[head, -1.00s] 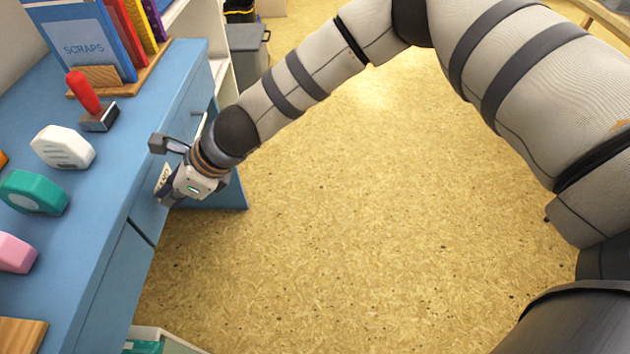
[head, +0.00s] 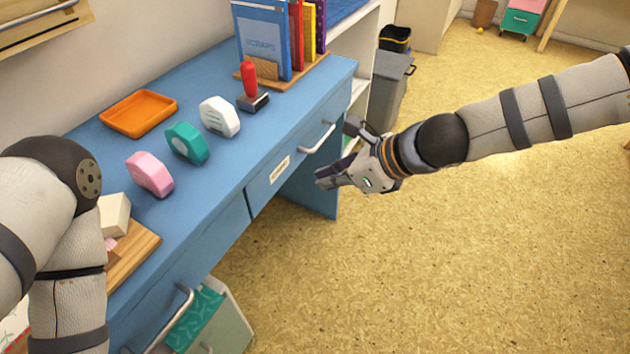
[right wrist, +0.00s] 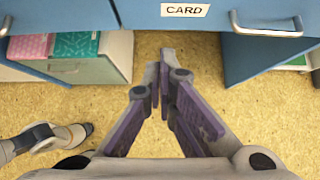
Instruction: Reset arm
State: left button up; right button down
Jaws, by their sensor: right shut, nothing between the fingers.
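My right gripper (head: 325,180) is in front of the blue desk's drawer front, apart from the drawer handle (head: 318,138). Its fingers are shut with nothing between them. In the right wrist view the right gripper (right wrist: 163,70) shows its purple-padded fingers meeting at the tips above the floor, below the drawer label reading CARD (right wrist: 185,10). My left arm (head: 45,215) is bent at the left edge of the head view. Its gripper is out of frame there.
The blue desk (head: 225,185) holds an orange tray (head: 138,112), white (head: 220,117), teal (head: 187,143) and pink (head: 150,174) rounded items, a red-handled stamp (head: 250,85) and books (head: 262,40). An open lower drawer (head: 222,325) juts out. The floor at right is clear.

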jog(key=s+d+f+n+g+h, duration=0.25)
jog(key=s+f+n, duration=0.35)
jog(key=s, duration=0.4)
jog(key=s+d+f+n+g+h, duration=0.2)
jog(key=s+d+f+n, duration=0.15)
jog(key=s+f, duration=0.6)
pick_arm(q)
jog(key=shift+w+r+t+p, duration=0.5)
jog(key=shift+w+r+p, duration=0.4)
jog(key=shift+w+r, duration=0.25)
pick_arm(e)
jog(key=s+d+n+g+h, duration=0.1)
jog(key=s+d+n, duration=0.4)
jog(key=s, duration=0.6)
jog(key=s+d+n+g+h, duration=0.2)
jog(key=s+d+n, duration=0.3)
jog(key=s+n, duration=0.5)
jog(key=shift+s+f, duration=0.25)
jog(key=shift+s, duration=0.15)
jog(key=shift+d, duration=0.15)
